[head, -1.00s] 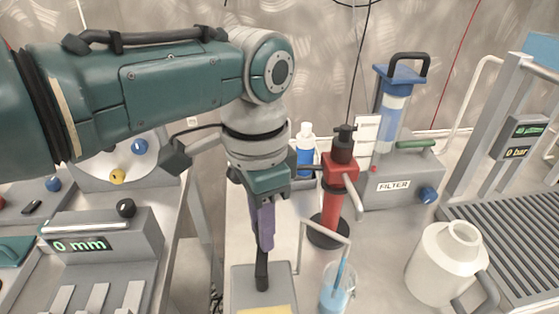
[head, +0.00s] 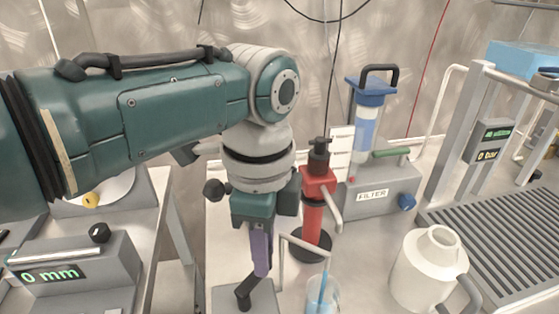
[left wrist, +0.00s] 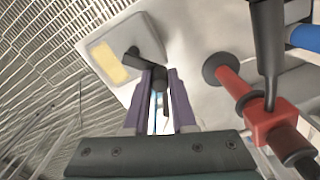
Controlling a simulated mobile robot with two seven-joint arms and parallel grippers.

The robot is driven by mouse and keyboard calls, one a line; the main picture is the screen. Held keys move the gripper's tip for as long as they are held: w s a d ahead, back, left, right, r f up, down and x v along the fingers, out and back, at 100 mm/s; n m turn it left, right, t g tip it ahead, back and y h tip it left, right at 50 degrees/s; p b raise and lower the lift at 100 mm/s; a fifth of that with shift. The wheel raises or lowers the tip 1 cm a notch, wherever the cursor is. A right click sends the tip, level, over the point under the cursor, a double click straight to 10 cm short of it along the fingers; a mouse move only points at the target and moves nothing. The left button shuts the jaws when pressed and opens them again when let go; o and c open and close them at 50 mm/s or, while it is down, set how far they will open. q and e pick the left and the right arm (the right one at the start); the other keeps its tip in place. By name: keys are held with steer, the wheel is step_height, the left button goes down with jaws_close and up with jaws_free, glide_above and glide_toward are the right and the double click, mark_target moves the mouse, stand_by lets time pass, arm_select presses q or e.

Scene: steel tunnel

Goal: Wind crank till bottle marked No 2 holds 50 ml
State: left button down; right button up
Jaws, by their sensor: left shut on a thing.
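My left gripper (head: 259,272) has purple fingers and points down. It also shows in the left wrist view (left wrist: 160,78), shut on the upright grip of a black crank (head: 245,291). The crank (left wrist: 137,54) sits on a grey box (head: 226,297) with a yellow panel (left wrist: 109,62). A clear vessel with blue liquid (head: 322,296) stands just right of the box, below a bent grey tube (head: 312,248); its lower part is cut off. I cannot read any No 2 mark or millilitre scale. My right gripper is not in view.
A red pump-like column (head: 314,212) stands close right of my gripper. Behind are a filter unit (head: 378,188) and a gauge with green digits and "0 bar" (head: 487,142). A white jug (head: 424,268) stands front right. A "0 mm" device (head: 65,272) is front left, beyond a gap.

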arm_select(q)
steer(key=shift+d, duration=0.15)
stand_by(0.3)
steer(key=c, duration=0.7)
jaws_free()
step_height(320, 180, up, 10)
steer(key=shift+p, duration=1.25)
steer(key=shift+c, duration=0.2)
